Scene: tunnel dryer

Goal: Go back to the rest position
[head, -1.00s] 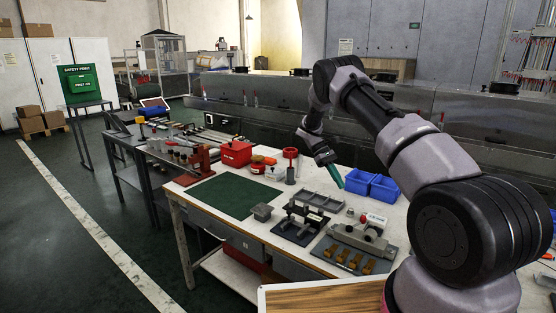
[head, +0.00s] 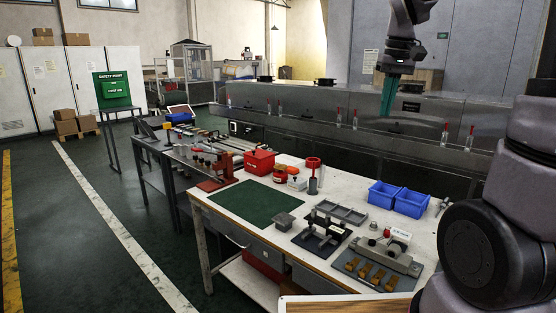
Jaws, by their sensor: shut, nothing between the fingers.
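My gripper (head: 387,104) hangs from my raised arm at the upper right of the head view. Its teal fingers point down and are shut, with nothing held. In the picture it is above the far side of the white workbench (head: 228,213), in front of the long grey dryer housing (head: 300,97). It is clear of the bench top and touches nothing that I can see.
Two blue bins (head: 411,203) stand at the bench's back right. Grey fixtures (head: 378,262), a red box (head: 259,162), a red holder (head: 313,164) and a green mat (head: 257,203) are on the bench. The floor (head: 80,240) at left is open.

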